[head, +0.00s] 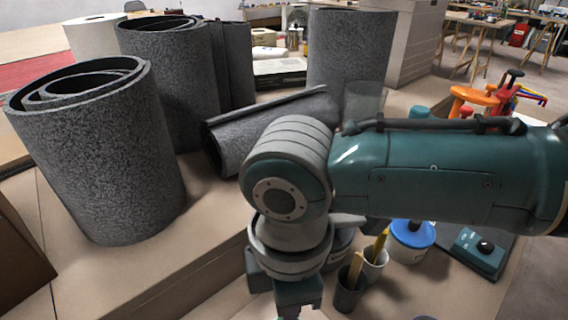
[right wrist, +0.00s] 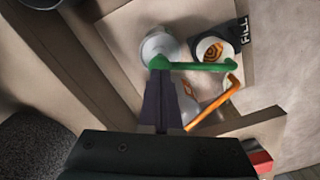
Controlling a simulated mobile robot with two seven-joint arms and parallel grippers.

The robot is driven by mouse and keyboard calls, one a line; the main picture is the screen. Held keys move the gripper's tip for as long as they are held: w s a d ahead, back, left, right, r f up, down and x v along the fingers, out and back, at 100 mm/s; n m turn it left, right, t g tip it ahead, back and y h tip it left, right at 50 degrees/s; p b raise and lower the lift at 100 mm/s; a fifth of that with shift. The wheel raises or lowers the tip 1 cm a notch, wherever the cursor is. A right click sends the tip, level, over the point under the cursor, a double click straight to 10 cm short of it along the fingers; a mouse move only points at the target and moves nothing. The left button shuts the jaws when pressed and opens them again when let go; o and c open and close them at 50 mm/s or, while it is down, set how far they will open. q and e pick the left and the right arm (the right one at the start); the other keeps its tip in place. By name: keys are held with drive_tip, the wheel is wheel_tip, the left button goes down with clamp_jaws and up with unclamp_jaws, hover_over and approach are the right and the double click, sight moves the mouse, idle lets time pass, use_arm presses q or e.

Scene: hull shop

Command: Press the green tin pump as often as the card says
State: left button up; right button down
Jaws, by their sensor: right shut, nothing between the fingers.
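In the right wrist view a green pump (right wrist: 158,62) with a long spout pointing right stands on a pale round tin (right wrist: 160,42). My right gripper (right wrist: 160,82) is shut and empty, its fingertips right at the green pump's head; I cannot tell whether they touch it. In the head view my right gripper (head: 289,308) points down at the bottom edge, its tips cut off. A dark card (right wrist: 243,32) reads "FILL"; no number is legible. A white round cup (right wrist: 214,50) with orange-brown contents sits near the green spout. My left gripper is out of view.
An orange pump (right wrist: 212,102) stands close by the green one. Grey rolls (head: 100,155) stand left.

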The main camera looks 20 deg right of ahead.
drive_tip(key=shift+f, duration=0.2)
idle(0.3)
drive_tip(key=shift+f+b, duration=1.05)
drive_tip(key=shift+f, duration=0.3)
drive_tip(key=shift+r, duration=0.15)
wheel_tip(320, 180, up, 3)
drive_tip(key=p, duration=0.3)
drive_tip(key=shift+f, duration=0.25)
